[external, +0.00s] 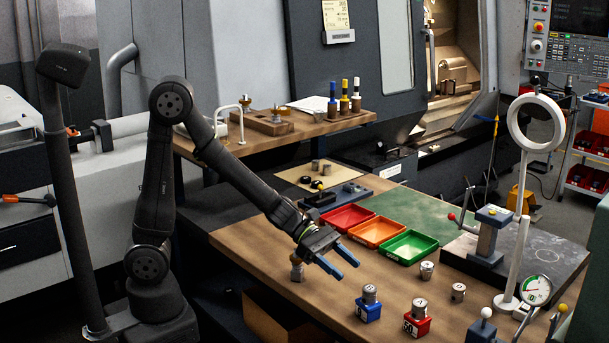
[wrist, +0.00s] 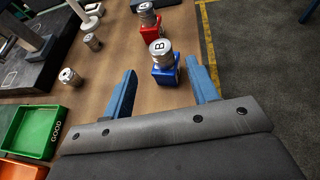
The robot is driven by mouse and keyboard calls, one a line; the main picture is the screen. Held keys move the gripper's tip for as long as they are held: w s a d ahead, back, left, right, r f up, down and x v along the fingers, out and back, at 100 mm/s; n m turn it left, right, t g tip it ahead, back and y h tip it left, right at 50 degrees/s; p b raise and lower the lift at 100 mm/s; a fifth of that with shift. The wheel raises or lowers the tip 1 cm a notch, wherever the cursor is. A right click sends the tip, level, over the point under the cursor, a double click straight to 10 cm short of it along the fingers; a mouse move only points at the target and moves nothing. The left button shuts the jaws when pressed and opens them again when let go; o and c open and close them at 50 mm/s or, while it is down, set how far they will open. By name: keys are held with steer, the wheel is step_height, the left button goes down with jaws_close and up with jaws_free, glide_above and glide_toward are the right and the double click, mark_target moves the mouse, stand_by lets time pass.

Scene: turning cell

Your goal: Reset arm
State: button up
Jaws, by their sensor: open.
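My gripper (external: 339,265) has blue fingers and is open and empty above the wooden bench (external: 262,262). In the wrist view its two fingers (wrist: 164,92) are spread wide with nothing between them. Beyond the fingertips, a metal cylinder marked B (wrist: 161,50) sits on a blue block (wrist: 166,72). The blue block also shows in the external view (external: 369,311), to the right of my gripper and nearer the camera. My arm (external: 240,178) reaches down and right from its base.
A red block (external: 417,324) also bears a metal cylinder. Two loose cylinders (external: 427,270) (external: 458,291) stand on the bench. Red (external: 348,219), orange (external: 378,232) and green (external: 409,247) trays lie behind. A ring on a white post (external: 522,210) and a dial gauge (external: 537,290) stand at right.

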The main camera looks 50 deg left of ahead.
mark_target(376, 290)
steer(key=x, duration=1.1)
steer(key=shift+s+f, duration=0.1)
steer(key=shift+f, duration=0.2)
steer(key=shift+r, duration=1.2)
